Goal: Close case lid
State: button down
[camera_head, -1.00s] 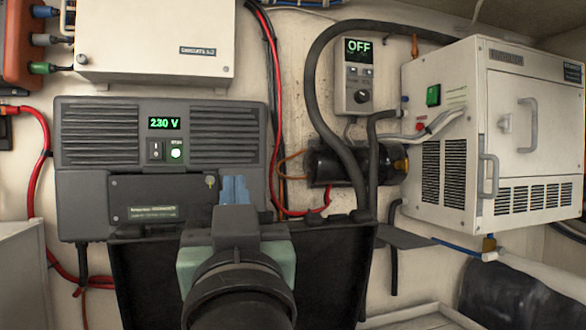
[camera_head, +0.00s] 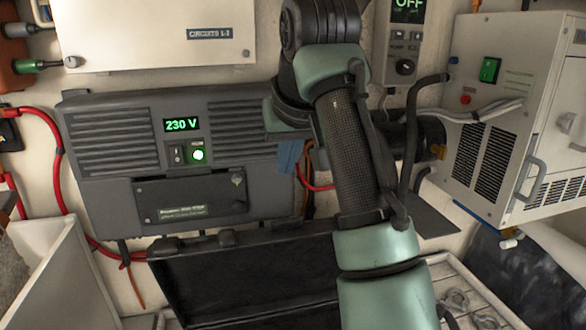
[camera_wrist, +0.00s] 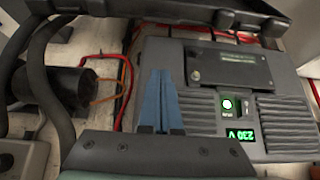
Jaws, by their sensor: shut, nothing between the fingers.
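The black case lid (camera_head: 245,275) stands raised and open at the bottom of the head view, in front of the grey inverter. The lower part of the case is not clearly visible. A dark edge, likely the lid (camera_wrist: 215,14), crosses the top of the wrist view, which shows the scene upside down. My gripper (camera_head: 289,157) has blue fingers, partly hidden behind my arm in the head view. They sit above the lid's upper edge, apart from it, near the inverter's lower right. In the wrist view my gripper (camera_wrist: 161,80) has its fingers together and empty.
The grey inverter (camera_head: 100,150) reads 230 V on the wall behind the lid. A white box (camera_head: 155,40) hangs above it. A white ventilated unit (camera_head: 500,140), hoses and a dark cylinder (camera_wrist: 68,88) crowd the right. A pale open bin (camera_head: 70,270) stands left.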

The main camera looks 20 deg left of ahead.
jog(key=p+x, duration=0.3)
jog(key=x, duration=0.6)
jog(key=shift+w+a+f, duration=0.1)
jog(key=shift+a+f, duration=0.05)
jog(key=shift+f, duration=0.05)
jog(key=shift+s+d+f, duration=0.25)
jog(key=shift+s+d, duration=0.55)
jog(key=shift+s, duration=0.2)
jog(key=shift+s+d+f+p, duration=0.25)
jog(key=shift+s+d+p, duration=0.15)
jog(key=shift+s, duration=0.25)
jog(key=shift+f, duration=0.1)
